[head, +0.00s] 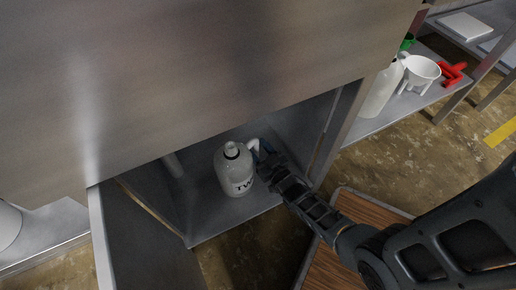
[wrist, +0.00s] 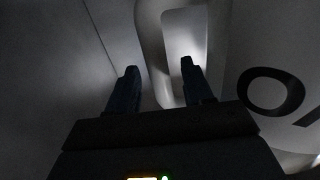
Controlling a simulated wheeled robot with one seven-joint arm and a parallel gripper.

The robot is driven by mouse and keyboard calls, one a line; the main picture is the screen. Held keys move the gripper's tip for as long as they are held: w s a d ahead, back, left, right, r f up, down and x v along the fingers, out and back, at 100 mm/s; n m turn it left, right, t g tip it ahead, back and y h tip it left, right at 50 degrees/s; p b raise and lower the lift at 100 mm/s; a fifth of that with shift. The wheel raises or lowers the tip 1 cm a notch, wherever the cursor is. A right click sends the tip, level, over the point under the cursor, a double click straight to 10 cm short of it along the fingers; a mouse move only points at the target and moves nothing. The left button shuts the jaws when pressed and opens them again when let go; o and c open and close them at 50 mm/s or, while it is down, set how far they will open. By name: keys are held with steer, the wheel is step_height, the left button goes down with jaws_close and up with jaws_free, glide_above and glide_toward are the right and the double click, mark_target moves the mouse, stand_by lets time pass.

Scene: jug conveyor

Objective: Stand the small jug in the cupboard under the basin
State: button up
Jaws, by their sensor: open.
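The small jug (head: 233,170) is white with dark lettering and stands upright on the floor of the cupboard (head: 208,226) under the basin (head: 200,75). My gripper (head: 264,150) reaches into the cupboard at the jug's right side, by its handle (head: 253,145). In the wrist view my gripper (wrist: 159,82) is open, with its two dark fingers apart. The jug's pale handle (wrist: 150,45) shows beyond and between the fingertips, and its lettered body (wrist: 265,60) fills the right side. Whether the fingers touch the handle cannot be told.
The open cupboard door (head: 145,240) hangs at the left of the opening. A shelf (head: 365,125) at the right holds a white bottle (head: 383,90), a white funnel-like vessel (head: 420,70) and a red item (head: 452,72). A wood-topped surface (head: 365,210) lies below my arm.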

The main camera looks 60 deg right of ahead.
steer(key=s+a+r+n+y+p, duration=0.15)
steer(key=s+a+r, duration=0.25)
steer(key=s+a, duration=0.85)
steer(key=s+a+r+n+y, duration=0.2)
steer(key=s+a+r+y, duration=0.1)
steer(key=r, duration=1.2)
steer(key=s+a+r+n+g+y, duration=0.1)
steer(key=s+a+r, duration=0.5)
steer(key=r, duration=1)
steer(key=s+n+y, duration=0.1)
steer(key=s+y, duration=0.1)
steer(key=shift+s+a+r+y+p, duration=0.15)
steer(key=shift+a+y+p, duration=0.15)
steer(key=shift+y, duration=0.05)
